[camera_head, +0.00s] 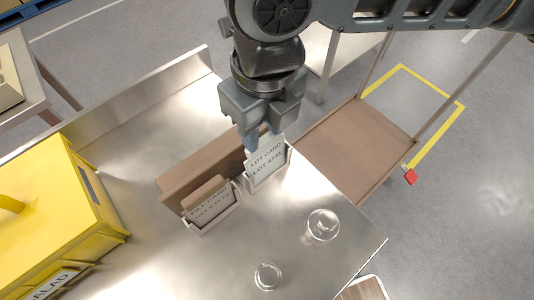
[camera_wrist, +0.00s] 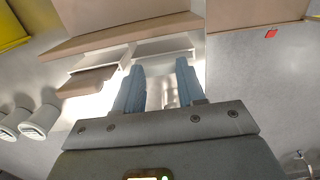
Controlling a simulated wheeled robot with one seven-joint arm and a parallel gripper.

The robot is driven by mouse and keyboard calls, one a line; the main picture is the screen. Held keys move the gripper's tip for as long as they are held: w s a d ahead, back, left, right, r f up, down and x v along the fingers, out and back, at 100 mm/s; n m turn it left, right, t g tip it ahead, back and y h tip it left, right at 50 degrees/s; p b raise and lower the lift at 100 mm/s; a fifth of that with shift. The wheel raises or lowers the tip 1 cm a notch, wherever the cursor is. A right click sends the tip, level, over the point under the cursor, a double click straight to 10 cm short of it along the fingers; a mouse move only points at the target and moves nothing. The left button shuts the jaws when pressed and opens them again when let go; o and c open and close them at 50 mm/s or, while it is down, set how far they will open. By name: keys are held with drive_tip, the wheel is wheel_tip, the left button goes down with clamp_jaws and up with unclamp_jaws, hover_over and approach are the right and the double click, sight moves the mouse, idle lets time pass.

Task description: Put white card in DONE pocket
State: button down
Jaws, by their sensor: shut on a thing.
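The white card (camera_head: 267,157), printed "LOT CARD", stands upright with its lower part at the right-hand pocket (camera_head: 287,163). My gripper (camera_head: 255,135) is above it, shut on its upper edge. In the wrist view my gripper's two fingers (camera_wrist: 158,90) point toward the pockets, with the pale card between them. I cannot read which pocket is marked DONE.
The pockets stand on a metal table (camera_head: 150,125) with a raised back edge. A yellow box (camera_head: 50,215) is at the left. A brown shelf (camera_head: 350,150) lies beyond the right edge.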

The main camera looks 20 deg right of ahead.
drive_tip(key=f, duration=0.1)
drive_tip(key=s+f, duration=0.1)
drive_tip(key=shift+s+d+f+g, duration=0.1)
drive_tip(key=shift+s+f+g, duration=0.2)
drive_tip(key=shift+f+g, duration=0.1)
drive_tip(key=c, duration=0.8)
unclamp_jaws()
drive_tip(key=shift+d+r, duration=0.1)
drive_tip(key=shift+c, duration=0.2)
drive_tip(key=shift+o, duration=0.4)
drive_tip(key=shift+r, duration=0.15)
drive_tip(key=shift+o, duration=0.6)
wheel_tip(320, 180, up, 10)
drive_tip(key=shift+w+t, duration=0.3)
drive_tip(key=shift+w, duration=0.1)
drive_tip(key=shift+r, duration=0.1)
